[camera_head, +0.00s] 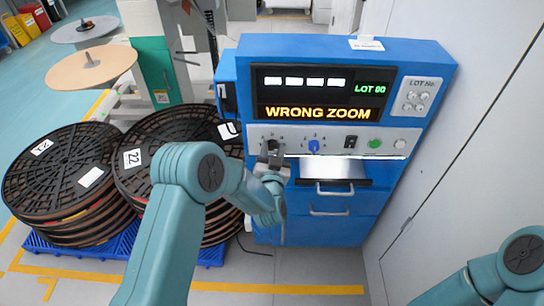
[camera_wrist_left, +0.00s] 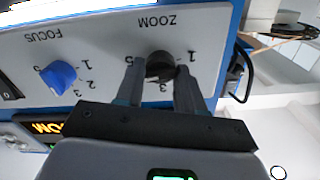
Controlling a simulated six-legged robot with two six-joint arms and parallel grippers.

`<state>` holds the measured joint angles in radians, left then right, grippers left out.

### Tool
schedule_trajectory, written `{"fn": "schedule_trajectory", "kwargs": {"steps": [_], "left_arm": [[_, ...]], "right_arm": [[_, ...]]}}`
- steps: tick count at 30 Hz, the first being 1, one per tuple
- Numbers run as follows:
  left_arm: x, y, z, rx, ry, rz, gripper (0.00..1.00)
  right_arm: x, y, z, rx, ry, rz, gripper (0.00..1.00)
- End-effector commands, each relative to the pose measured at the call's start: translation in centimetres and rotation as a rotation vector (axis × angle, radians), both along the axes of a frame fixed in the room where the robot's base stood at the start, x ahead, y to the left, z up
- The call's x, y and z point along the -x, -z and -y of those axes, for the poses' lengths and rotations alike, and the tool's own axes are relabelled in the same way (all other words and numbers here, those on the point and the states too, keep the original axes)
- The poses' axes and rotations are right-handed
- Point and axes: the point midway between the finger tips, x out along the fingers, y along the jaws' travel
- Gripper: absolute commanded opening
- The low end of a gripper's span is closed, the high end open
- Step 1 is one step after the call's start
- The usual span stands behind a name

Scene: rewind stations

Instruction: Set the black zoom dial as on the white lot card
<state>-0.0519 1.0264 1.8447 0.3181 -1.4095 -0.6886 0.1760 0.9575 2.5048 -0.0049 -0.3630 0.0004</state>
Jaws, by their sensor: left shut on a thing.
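The black zoom dial (camera_wrist_left: 160,64) sits on the white control panel, under the word ZOOM, with 1, 3 and 5 around it in the left wrist view. My left gripper (camera_wrist_left: 160,85) has a finger on each side of the dial and is shut on it. In the head view my left gripper (camera_head: 271,152) is at the panel's left end and hides most of the dial. The dial's exact setting is unclear. My right gripper is out of view.
The blue focus dial (camera_head: 314,146) is beside the zoom dial. The display (camera_head: 318,113) reads WRONG ZOOM in orange. A black switch (camera_head: 350,142) and a green button (camera_head: 375,143) are farther right. Stacked black reels (camera_head: 70,170) stand at the left.

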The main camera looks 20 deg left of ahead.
Motion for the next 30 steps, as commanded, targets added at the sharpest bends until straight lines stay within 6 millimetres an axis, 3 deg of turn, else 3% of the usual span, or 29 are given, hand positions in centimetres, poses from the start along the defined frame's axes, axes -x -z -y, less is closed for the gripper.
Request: {"fn": "schedule_trajectory", "kwargs": {"steps": [3,12,30], "left_arm": [[0.0,0.4,0.1,-0.084,0.001,-0.025,0.07],[0.0,0.2,0.1,-0.244,0.000,-0.071,0.07],[0.0,0.1,0.1,-0.310,0.001,-0.092,0.07]], "right_arm": [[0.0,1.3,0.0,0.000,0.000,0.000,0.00],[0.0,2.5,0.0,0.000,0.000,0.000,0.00],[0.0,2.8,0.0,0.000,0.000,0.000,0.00]]}}
